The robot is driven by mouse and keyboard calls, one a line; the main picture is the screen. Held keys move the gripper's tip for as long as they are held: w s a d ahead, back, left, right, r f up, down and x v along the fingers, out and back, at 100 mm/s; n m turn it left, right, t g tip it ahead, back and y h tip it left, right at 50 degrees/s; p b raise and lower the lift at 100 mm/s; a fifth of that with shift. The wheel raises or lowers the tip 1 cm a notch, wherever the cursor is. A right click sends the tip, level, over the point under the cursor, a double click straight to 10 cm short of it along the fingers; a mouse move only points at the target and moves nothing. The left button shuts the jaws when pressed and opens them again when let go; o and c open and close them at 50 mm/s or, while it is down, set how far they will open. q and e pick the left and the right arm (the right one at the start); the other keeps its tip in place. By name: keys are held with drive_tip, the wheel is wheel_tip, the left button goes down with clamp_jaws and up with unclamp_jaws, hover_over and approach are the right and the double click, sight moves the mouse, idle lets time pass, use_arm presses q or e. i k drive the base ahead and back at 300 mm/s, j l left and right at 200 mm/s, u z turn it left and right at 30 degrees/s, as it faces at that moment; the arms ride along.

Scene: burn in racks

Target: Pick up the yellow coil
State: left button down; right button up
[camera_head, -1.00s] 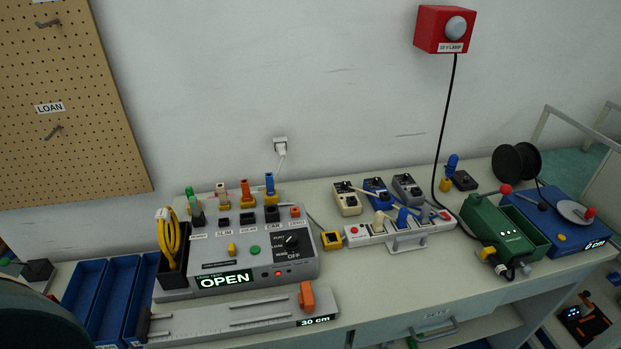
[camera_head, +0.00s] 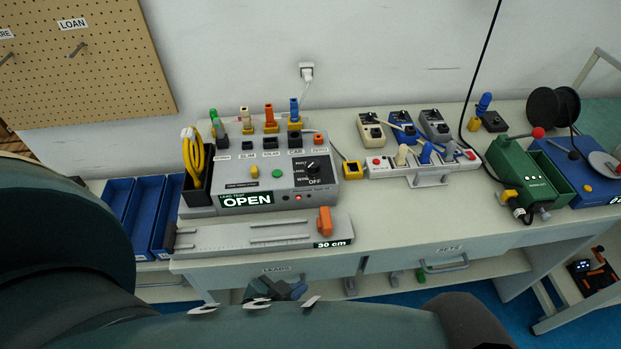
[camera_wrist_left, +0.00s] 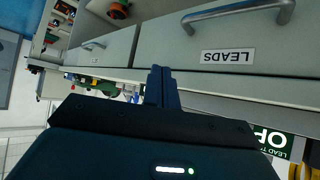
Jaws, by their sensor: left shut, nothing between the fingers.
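The yellow coil (camera_head: 193,158) is a looped yellow lead with a pale band at its top. It stands in a dark holder at the left end of the grey lead tester (camera_head: 275,185), whose screen reads OPEN. A yellow piece, probably the coil, shows at the right edge of the left wrist view (camera_wrist_left: 297,152). My left gripper (camera_head: 292,288) is in front of the bench, below its top, by the drawer labelled LEADS. In the left wrist view its fingers (camera_wrist_left: 160,75) are together and empty. It is well apart from the coil. My right gripper is not seen.
A grey 30 cm gauge (camera_head: 260,234) with an orange slider lies along the bench front. Blue bins (camera_head: 118,200) stand left of the tester. A power strip (camera_head: 420,165) and a green box (camera_head: 525,170) are further right. Drawer handles (camera_head: 445,265) stick out in front.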

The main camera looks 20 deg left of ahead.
sight(189, 135)
drive_tip(key=u, duration=1.6)
